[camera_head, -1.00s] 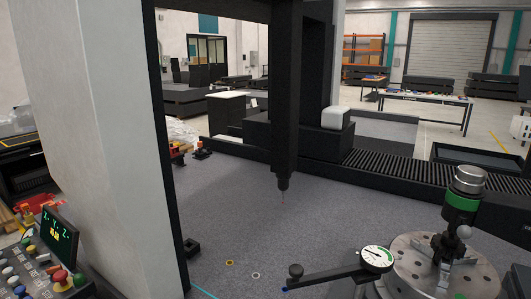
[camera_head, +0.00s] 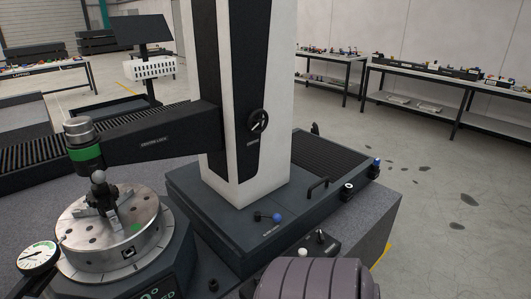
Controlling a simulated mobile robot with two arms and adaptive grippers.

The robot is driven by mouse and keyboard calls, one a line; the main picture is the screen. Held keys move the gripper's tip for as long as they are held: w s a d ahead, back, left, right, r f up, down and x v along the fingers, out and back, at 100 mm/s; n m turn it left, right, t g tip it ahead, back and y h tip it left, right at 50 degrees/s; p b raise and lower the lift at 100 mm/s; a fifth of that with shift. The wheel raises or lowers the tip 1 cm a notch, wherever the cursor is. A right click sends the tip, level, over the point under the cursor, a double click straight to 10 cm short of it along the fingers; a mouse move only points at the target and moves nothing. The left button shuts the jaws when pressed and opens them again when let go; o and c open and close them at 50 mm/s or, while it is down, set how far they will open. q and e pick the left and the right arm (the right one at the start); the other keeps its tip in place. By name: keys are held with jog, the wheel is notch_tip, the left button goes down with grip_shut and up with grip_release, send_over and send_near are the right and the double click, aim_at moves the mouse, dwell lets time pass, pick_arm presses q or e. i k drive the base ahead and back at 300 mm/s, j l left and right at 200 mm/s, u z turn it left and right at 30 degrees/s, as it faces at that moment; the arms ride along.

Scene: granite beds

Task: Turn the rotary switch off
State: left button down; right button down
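I cannot tell for sure which part is the rotary switch. A round black knob (camera_head: 258,121) with a light mark sits on the front of the tall black and white column. A short lever with a blue ball end (camera_head: 277,217) stands on the dark base.
A round metal rotary table (camera_head: 108,235) with a dial gauge (camera_head: 39,257) stands at the left. A dark horizontal arm (camera_head: 150,142) reaches over it from the column. A black handle (camera_head: 318,188) rises from the base. The floor at right is open, with dark stains; benches stand behind.

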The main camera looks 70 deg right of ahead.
aim_at(321, 239)
jog(key=z, duration=2.6)
